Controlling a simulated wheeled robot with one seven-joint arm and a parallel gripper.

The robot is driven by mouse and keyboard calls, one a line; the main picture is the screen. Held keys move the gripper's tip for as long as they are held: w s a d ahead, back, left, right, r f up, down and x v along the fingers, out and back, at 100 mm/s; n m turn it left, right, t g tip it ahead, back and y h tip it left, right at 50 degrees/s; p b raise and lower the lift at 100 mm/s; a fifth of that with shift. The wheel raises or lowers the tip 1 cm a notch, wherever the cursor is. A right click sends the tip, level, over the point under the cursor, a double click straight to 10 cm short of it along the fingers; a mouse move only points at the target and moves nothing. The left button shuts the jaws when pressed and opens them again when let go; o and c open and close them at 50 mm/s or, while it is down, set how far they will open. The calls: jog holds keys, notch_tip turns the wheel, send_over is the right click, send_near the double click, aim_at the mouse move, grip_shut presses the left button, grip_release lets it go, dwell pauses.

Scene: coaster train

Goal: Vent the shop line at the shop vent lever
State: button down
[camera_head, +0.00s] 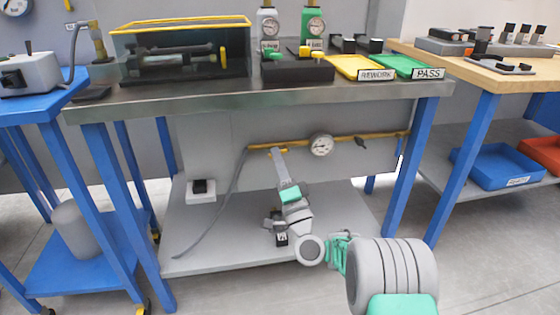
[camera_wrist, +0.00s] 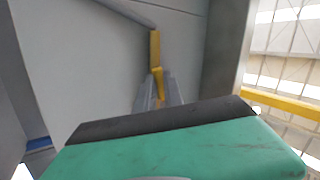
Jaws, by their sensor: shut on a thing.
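The shop line is a yellow pipe (camera_head: 376,137) running along the back panel under the middle bench, with a round gauge (camera_head: 321,145) on it. My gripper (camera_head: 278,154) reaches under the bench to the pipe's left end. In the wrist view my gripper (camera_wrist: 158,98) has its two grey fingers closed around a yellow lever (camera_wrist: 158,78), just below the yellow pipe end (camera_wrist: 154,46). The lever is mostly hidden by my fingers in the head view. I cannot read a label that names it as the shop vent lever.
The bench top (camera_head: 190,95) overhangs my arm, with blue legs (camera_head: 407,170) on either side. A lower shelf (camera_head: 340,210) lies below. A grey hose (camera_head: 215,212) hangs left of my gripper. A small white box (camera_head: 201,192) with a black top sits on the shelf's left.

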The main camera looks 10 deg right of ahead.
jog(key=shift+a+r+m+t+h, duration=0.1)
jog(key=shift+r+m+t+h, duration=0.05)
jog(key=shift+m+h, duration=0.55)
jog(key=shift+r+m+t+h, duration=0.15)
jog(key=shift+m+h, duration=0.35)
jog(key=shift+m, duration=0.7)
jog(key=c, duration=1.5)
grip_release()
